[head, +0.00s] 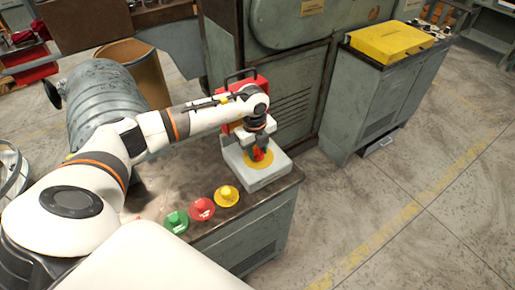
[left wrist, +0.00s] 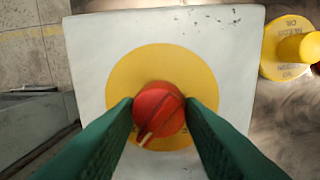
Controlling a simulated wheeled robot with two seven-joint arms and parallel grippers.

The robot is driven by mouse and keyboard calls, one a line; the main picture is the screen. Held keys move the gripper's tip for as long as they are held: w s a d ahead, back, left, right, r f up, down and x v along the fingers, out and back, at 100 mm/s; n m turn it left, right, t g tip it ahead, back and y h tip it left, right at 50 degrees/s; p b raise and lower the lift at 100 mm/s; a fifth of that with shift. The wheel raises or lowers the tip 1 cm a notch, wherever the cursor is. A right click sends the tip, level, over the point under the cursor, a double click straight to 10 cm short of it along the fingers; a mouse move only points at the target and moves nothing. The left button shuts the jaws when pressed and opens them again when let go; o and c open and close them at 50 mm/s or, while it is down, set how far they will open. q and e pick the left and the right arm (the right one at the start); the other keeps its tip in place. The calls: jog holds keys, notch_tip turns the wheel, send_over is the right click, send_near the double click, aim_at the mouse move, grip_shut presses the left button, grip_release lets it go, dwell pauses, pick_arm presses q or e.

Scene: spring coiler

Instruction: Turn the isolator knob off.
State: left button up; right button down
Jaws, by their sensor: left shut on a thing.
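The isolator knob (left wrist: 158,108) is red and round, with a pale pointer mark that points down and slightly left in the left wrist view. It sits on a yellow disc (left wrist: 125,72) on a light grey box (left wrist: 85,50). In the head view the box (head: 268,178) stands at the corner of the bench, and the red knob (head: 258,154) shows partly under the gripper. My left gripper (left wrist: 158,112) is shut on the knob, one green finger on each side. It also shows in the head view (head: 259,150), coming down from above. My right gripper is not in view.
Green (head: 176,221), red (head: 202,209) and yellow (head: 227,196) knobbed discs lie on the bench top (head: 160,190) left of the box. A red case (head: 243,95) stands behind my wrist. Open floor lies to the right.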

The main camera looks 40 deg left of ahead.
aim_at(259, 152)
pick_arm(q)
jog(key=n+p, duration=0.1)
jog(key=n, duration=0.3)
jog(key=shift+r, duration=0.1)
jog(key=n, duration=0.4)
jog(key=shift+d+y+p, duration=0.1)
jog(key=shift+y+p, duration=0.2)
jog(key=shift+p, duration=0.1)
jog(key=n+p, duration=0.1)
jog(key=n, duration=0.3)
jog(key=shift+n+p, duration=0.65)
jog(key=shift+n, duration=1.25)
jog(key=o, duration=1)
notch_tip(259, 152, up, 12)
jog(key=b, duration=0.2)
jog(key=shift+s+d, duration=0.25)
jog(key=shift+d, duration=0.15)
